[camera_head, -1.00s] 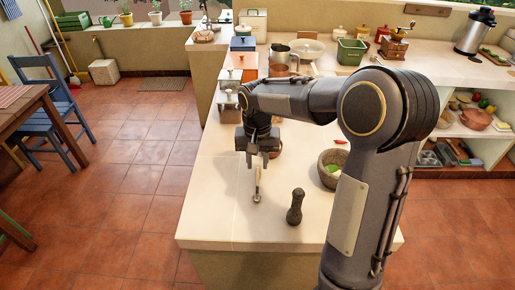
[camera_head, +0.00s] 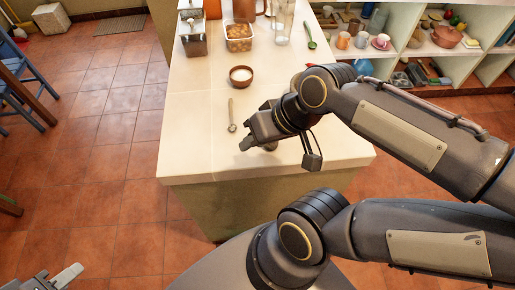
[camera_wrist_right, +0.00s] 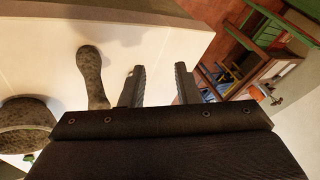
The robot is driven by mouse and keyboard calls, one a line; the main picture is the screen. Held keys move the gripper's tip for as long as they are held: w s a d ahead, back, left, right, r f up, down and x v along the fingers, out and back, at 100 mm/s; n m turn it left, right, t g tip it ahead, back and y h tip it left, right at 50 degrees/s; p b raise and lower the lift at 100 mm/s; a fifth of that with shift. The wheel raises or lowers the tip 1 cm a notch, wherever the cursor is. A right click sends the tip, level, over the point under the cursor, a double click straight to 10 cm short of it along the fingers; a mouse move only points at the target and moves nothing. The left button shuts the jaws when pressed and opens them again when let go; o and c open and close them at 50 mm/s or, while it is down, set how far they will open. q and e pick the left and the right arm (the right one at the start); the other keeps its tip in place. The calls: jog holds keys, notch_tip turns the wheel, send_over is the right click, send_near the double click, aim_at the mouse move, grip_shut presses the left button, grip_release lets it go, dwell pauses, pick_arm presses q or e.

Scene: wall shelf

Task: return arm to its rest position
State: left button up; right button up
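My right gripper (camera_head: 247,143) is low over the near part of the pale counter in the head view. Its arm comes in from the right. In the right wrist view its two fingers (camera_wrist_right: 158,88) stand apart with nothing between them. In the head view the arm hides the mortar. My left gripper (camera_head: 62,276) shows only in part at the lower left corner, over the floor, apart from the counter.
The counter (camera_head: 190,140) has a spoon (camera_head: 232,114), a small brown bowl of white contents (camera_head: 241,75) and a container of brown pieces (camera_head: 239,36). Shelves (camera_head: 406,62) with cups and pots stand at the back right. The tiled floor (camera_head: 100,170) is open to the left.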

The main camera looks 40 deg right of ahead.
jog(key=shift+s+a+f+n+t, duration=0.15)
jog(key=shift+s+a+f, duration=0.2)
jog(key=shift+s, duration=0.15)
jog(key=shift+s+a+f+n+t, duration=0.15)
jog(key=shift+s+a+f, duration=0.05)
jog(key=shift+s+f, duration=0.2)
dwell(0.7)
